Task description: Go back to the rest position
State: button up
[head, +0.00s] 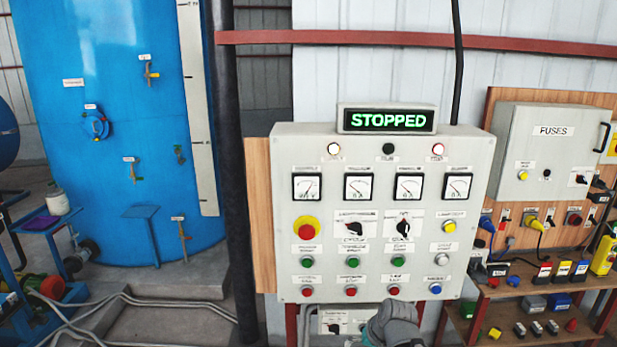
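A grey rounded part of my arm shows at the bottom edge, in front of the lower part of the control panel (290,240). My gripper itself is not in view, so its opening and anything in it are hidden. The display (388,120) on top of the panel reads STOPPED in green. The panel carries several gauges, two black rotary switches, a red emergency button on yellow (306,231), and rows of green, red, blue, yellow and white buttons. The left lamp (334,149) and right lamp (438,149) look bright; the middle lamp (388,149) is dark.
A large blue tank (120,200) with small valves stands at the left. A grey fuse box (510,185) hangs at the right above a shelf (470,323) with plugs and small blocks. A dark post (232,180) stands beside the panel. Grey pipes (150,304) run along the floor.

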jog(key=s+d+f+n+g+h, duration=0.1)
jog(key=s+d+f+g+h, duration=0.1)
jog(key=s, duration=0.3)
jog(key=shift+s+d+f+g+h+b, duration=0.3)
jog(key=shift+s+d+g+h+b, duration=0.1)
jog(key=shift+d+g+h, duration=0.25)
